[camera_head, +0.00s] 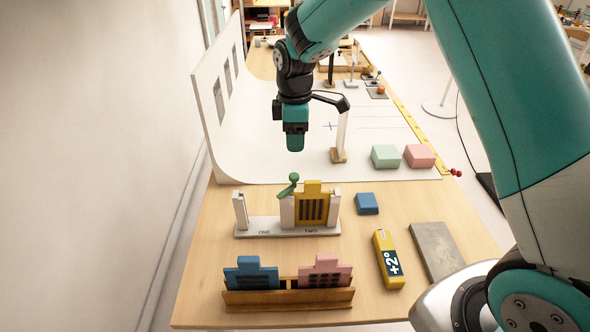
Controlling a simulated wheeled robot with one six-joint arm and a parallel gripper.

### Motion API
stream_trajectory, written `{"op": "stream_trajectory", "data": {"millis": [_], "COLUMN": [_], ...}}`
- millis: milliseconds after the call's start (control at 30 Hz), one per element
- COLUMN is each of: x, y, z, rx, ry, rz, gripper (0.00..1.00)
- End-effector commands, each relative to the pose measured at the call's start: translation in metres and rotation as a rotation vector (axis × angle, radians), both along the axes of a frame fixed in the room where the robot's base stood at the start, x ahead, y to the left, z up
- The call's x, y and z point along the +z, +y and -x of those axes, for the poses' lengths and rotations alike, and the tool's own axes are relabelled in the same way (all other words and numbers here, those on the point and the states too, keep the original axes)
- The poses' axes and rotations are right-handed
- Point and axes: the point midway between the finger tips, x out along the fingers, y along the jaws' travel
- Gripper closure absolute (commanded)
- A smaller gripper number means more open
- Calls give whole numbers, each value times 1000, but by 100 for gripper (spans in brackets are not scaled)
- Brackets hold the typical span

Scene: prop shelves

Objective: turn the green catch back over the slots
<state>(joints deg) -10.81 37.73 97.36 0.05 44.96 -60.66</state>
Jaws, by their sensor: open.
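The small green catch (288,187) sits on top of the middle post of a white slotted stand (265,229). It is tilted, its round knob end up and to the right. The stand's base is marked ONE at left and TWO at right. A yellow plate (312,203) with dark bars stands upright in slot TWO; slot ONE looks empty. My gripper (295,148) points down above and behind the catch in the picture, apart from it. It is open with nothing seen in it; its fingers overlap in this view.
A wooden rack (288,300) in front holds a blue plate (250,273) and a pink plate (325,271). A blue block (367,203), a yellow +2° block (388,259) and a grey slab (436,251) lie at right. A lamp-like stand (340,135) rises behind.

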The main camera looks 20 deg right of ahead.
Motion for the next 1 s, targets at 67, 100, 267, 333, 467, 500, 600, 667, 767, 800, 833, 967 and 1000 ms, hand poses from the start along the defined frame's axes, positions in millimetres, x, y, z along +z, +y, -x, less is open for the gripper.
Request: {"op": "stream_trajectory", "data": {"millis": [67, 100, 267, 333, 467, 500, 600, 667, 767, 800, 833, 967, 1000], "x": [-17, -27, -63, -77, -98, -102, -111, -114, -116, -117, -117, -116, -116], "y": [1, 1, 3, 3, 4, 4, 4, 4, 4, 4, 4, 4, 4], "z": [1, 1, 2, 1, 1, 1, 0, 0, 0, 0, 0, 0, 0], "rx": [2, 2, 4, 4, 5, 5, 5, 5, 5, 5, 5, 5, 5], "ry": [7, 6, 5, 4, 2, 2, 0, 0, -1, -1, -1, -1, -1], "rz": [1, 1, 0, 1, 0, -1, 0, -1, -1, -1, -1, -1, -1], "gripper": [46, 46, 46, 46, 46, 46, 46, 46, 46, 46, 46, 46, 55]}}
